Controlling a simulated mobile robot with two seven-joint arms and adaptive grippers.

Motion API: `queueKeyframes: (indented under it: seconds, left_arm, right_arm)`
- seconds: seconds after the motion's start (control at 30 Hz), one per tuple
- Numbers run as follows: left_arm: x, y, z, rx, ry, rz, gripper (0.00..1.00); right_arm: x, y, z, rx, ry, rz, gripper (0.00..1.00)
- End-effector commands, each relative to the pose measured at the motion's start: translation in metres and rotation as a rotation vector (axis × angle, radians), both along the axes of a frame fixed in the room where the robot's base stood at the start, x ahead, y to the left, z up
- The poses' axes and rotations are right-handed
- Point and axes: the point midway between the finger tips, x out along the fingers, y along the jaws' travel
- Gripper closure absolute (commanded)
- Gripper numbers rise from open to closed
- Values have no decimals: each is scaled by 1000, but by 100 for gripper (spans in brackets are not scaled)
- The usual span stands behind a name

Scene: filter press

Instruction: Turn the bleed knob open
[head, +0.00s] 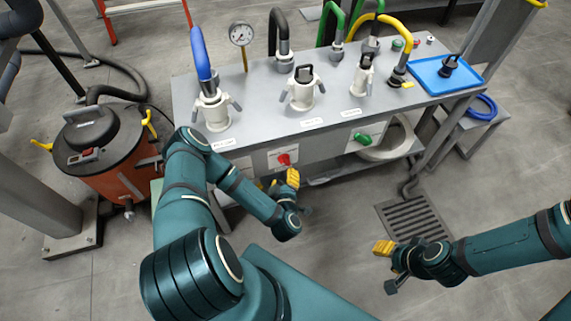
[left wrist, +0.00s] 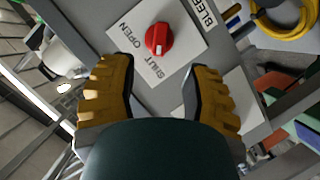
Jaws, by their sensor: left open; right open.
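The red bleed knob (head: 284,159) is on the front panel of the grey bench, on a white label plate. In the left wrist view the knob (left wrist: 159,38) lies ahead of the fingers, on a plate (left wrist: 187,60) marked OPEN and SHUT, with BLEED printed beside it. My left gripper (head: 291,180) is open, its yellow fingers spread just in front of the panel; in the left wrist view the open fingers (left wrist: 160,85) stand apart with nothing between them, not touching the knob. My right gripper (head: 386,255) is open and empty, over the floor at the right.
The bench top (head: 330,125) carries several couplings and hoses. A green knob (head: 363,139) is on the panel to the right. A blue tray (head: 443,76) sits at the bench's right end. An orange drum vacuum (head: 110,160) stands at the left. Floor right of the left gripper is clear.

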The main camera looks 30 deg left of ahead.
Motion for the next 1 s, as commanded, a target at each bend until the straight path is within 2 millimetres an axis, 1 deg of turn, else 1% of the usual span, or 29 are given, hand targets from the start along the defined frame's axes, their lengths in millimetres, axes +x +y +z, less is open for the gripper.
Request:
queueKeyframes:
  seconds: [0.03, 0.2, 0.4, 0.6, 0.87, 0.9, 0.97, 1.0]
  left_arm:
    - [9, 7, -4, 4, -2, 3, 52]
    - [35, 24, -13, 4, -1, 2, 52]
    - [57, 38, -20, 2, 0, 1, 52]
    - [66, 43, -22, 1, 1, 0, 52]
    - [67, 44, -22, 0, 1, -1, 52]
    - [67, 44, -22, 0, 1, -1, 56]
    - [67, 44, -22, 0, 1, -1, 77]
    - [67, 44, -22, 0, 1, -1, 91]
  right_arm:
    - [1, 0, -5, 0, -2, -1, 53]
    - [2, 0, -13, -2, -5, -2, 53]
    - [4, -1, -19, -2, -9, -2, 53]
    - [4, -1, -21, -2, -10, -3, 53]
    - [4, -1, -21, -2, -10, -3, 53]
    - [4, -1, -21, -2, -10, -3, 53]
    - [4, -1, -21, -2, -10, -3, 53]
    - [4, -1, -21, -2, -10, -3, 53]
